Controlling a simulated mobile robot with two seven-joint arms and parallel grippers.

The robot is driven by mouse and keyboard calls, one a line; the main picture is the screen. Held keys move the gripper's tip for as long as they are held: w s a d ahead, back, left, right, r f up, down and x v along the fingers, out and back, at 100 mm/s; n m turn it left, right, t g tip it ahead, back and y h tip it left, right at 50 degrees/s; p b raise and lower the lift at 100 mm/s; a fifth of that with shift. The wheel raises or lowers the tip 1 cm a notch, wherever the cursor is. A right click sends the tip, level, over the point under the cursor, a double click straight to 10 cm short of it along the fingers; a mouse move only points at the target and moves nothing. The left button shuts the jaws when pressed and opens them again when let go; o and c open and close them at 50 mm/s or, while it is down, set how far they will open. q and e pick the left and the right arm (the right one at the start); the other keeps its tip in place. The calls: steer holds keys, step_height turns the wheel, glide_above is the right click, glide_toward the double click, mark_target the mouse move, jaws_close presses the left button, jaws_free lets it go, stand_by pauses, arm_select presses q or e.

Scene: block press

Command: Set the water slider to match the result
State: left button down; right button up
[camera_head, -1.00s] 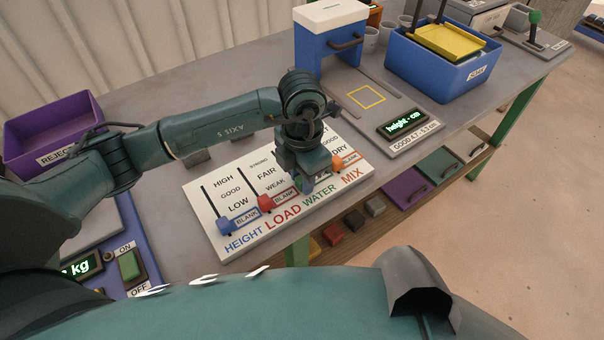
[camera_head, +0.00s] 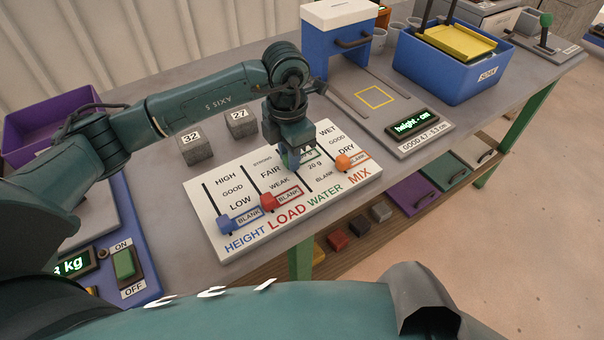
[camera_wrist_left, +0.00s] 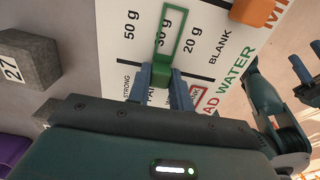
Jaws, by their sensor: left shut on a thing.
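The white slider board (camera_head: 232,238) has four slots marked HEIGHT, LOAD, WATER and MIX. My left gripper (camera_head: 297,163) is shut on the green water slider, which it mostly hides in the head view. In the left wrist view the left gripper (camera_wrist_left: 163,92) holds the slider's knob between its fingers, and the slider's green frame (camera_wrist_left: 181,38) surrounds the "30 g" label. The "20 g" and BLANK labels lie uncovered nearer the WATER word. In the left wrist view my right gripper (camera_wrist_left: 304,64) shows at the right edge with its fingers apart.
The blue height slider (camera_head: 226,223) and red load slider (camera_head: 269,203) sit at BLANK. The orange mix slider (camera_head: 343,162) is just right of my gripper, also by BLANK. Blocks marked 32 (camera_head: 195,150) and 27 (camera_head: 241,124) stand behind the board.

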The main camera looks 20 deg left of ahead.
arm_select(q)
steer(key=shift+w+a, duration=0.25)
steer(key=shift+a, duration=0.05)
steer(key=c, duration=1.2)
jaws_free()
steer(key=shift+c, duration=0.2)
steer(key=shift+r, duration=0.15)
step_height(320, 180, up, 13)
steer(key=shift+b, duration=0.45)
steer(key=shift+s, duration=0.1)
